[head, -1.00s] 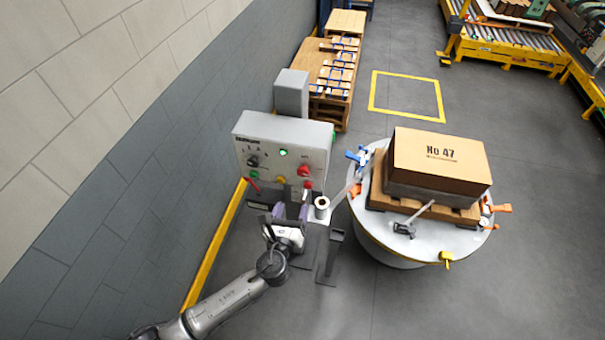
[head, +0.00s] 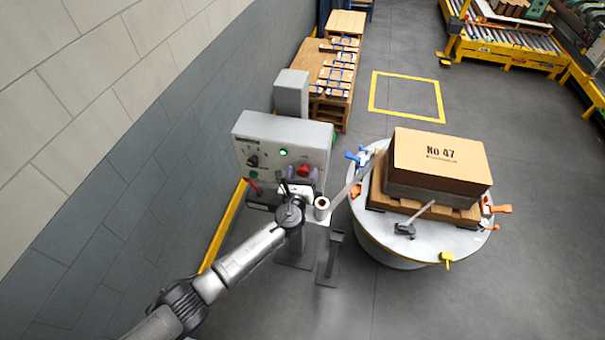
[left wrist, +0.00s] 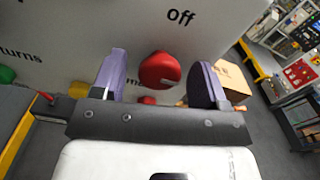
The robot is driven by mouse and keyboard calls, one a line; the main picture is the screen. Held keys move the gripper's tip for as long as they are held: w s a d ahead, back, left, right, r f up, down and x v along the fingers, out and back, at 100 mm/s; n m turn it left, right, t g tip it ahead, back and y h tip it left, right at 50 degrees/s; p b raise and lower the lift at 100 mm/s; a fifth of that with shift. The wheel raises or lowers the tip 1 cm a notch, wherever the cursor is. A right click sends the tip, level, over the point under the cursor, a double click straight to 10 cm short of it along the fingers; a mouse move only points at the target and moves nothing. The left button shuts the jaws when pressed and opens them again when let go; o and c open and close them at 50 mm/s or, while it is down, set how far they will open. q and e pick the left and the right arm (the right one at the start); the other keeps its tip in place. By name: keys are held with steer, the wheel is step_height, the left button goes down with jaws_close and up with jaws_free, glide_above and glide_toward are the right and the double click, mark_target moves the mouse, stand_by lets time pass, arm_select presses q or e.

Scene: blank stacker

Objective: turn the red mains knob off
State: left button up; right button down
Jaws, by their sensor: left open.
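The red mains knob (head: 304,170) is on the front of the grey control box (head: 262,128). In the left wrist view the knob (left wrist: 160,70) is round and red with a pale mark, below the printed word "off". My left gripper (head: 303,174) is open at the panel. In the left wrist view its two purple fingers (left wrist: 158,80) stand on either side of the knob, with a gap on each side. I cannot tell whether the fingertips touch the panel. My right gripper is not in view.
A black selector knob (head: 253,161) and a lit green lamp (head: 283,153) share the panel. A red lever (head: 253,188) sits low at its left. A white roll (head: 322,203) stands close to my left wrist. The round table (head: 400,250) with the No 47 box (head: 438,157) is at right.

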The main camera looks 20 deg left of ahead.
arm_select(q)
steer(key=shift+w, duration=0.2)
steer(key=shift+c, duration=0.2)
steer(key=c, duration=0.9)
